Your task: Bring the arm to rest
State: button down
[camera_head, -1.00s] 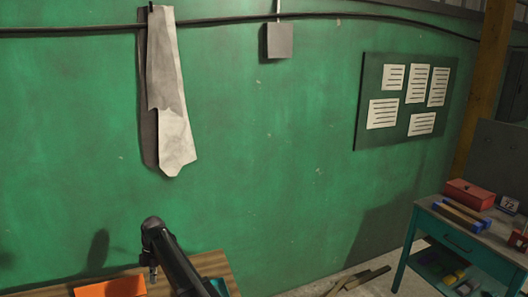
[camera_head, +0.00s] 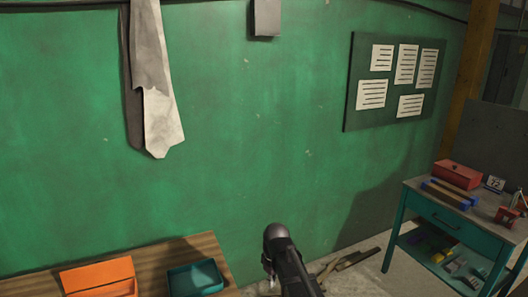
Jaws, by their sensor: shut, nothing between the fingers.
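My dark arm (camera_head: 290,265) rises from the bottom edge, right of the wooden table, with a rounded joint at its top. A small pale grey piece shows at the left side of that joint. The fingers of my gripper do not show; they are out of frame or hidden. No object is seen held by the arm.
A wooden table (camera_head: 150,258) at bottom left bears an orange bin (camera_head: 98,277) and a teal tray (camera_head: 195,278). A teal workbench (camera_head: 445,220) with a red toolbox (camera_head: 457,174) stands at right. Wood pieces (camera_head: 350,259) lie on the floor behind my arm. A green wall closes the back.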

jog(key=s+d+f+m+b, duration=0.2)
jog(key=s+d+m, duration=0.7)
jog(key=d, duration=0.5)
jog(key=shift+s+d+f+h, duration=0.2)
jog(key=shift+s+d+h, duration=0.05)
jog(key=shift+s+h, duration=0.05)
jog(key=shift+a, duration=0.1)
